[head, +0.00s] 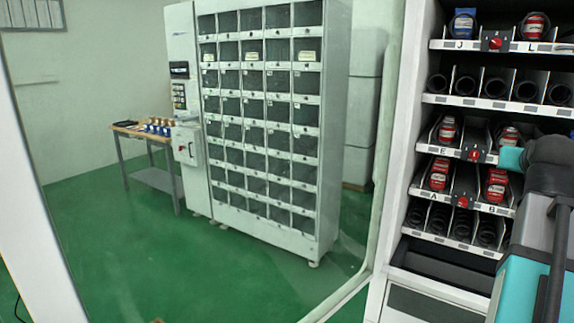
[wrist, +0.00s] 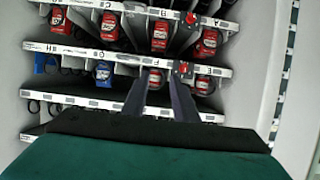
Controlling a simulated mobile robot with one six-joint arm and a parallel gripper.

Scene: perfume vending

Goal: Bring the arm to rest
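My gripper (wrist: 161,74) shows in the wrist view as two dark fingers reaching toward the vending machine's shelves. The fingers are apart, with a gap between them. A red item (wrist: 155,80) shows beyond that gap, in a shelf slot; I cannot tell how far it is from the fingertips. In the head view my arm (head: 537,250) is at the right edge, in front of the open vending machine; the fingers cannot be made out there.
Shelves (head: 480,101) hold red items (head: 447,129) and a blue one (head: 463,23), with red knobs (head: 476,155) on the shelf fronts. A glass door stands to the left. Behind it are a locker cabinet (head: 328,120) and a table (head: 158,180). Green floor is clear between.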

